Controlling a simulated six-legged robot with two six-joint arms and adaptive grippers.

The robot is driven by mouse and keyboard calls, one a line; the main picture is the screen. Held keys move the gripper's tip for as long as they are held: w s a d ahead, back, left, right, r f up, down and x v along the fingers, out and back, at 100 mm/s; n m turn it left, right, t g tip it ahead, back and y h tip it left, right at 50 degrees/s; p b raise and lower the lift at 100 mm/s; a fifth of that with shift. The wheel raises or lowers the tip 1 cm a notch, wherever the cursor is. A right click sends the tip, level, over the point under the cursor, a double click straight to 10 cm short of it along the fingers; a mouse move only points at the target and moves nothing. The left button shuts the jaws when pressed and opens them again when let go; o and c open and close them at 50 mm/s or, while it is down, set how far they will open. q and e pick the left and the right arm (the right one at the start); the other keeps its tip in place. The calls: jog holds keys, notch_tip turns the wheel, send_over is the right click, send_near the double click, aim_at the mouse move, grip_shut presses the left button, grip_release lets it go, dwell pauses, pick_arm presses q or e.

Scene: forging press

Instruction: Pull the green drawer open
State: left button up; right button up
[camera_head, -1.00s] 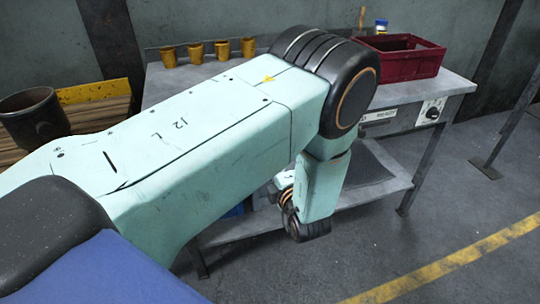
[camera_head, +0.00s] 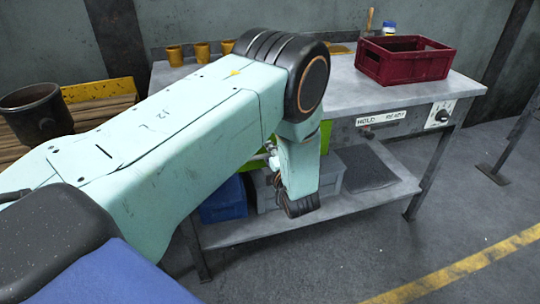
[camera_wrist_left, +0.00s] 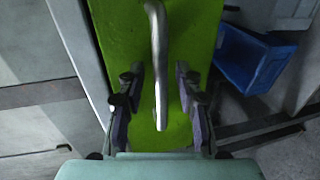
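The green drawer (camera_head: 326,136) is under the workbench top, mostly hidden behind my left arm in the head view. In the left wrist view, its green front (camera_wrist_left: 185,40) fills the middle, with a pale metal bar handle (camera_wrist_left: 157,50) on it. My left gripper (camera_wrist_left: 160,112) is open, its dark fingers on either side of the handle's end, with a visible gap on each side. In the head view the left gripper is mostly hidden behind the arm. My right gripper is not in view.
The workbench (camera_head: 350,95) carries a red crate (camera_head: 405,68) and several yellow cups (camera_head: 202,52). Below it are a blue bin (camera_head: 224,200), a grey box and a lower shelf (camera_head: 350,200). A dark pot (camera_head: 38,112) stands at left.

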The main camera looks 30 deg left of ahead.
pick_arm(q)
jog(key=shift+a, duration=0.1)
jog(key=shift+c, duration=0.5)
grip_shut()
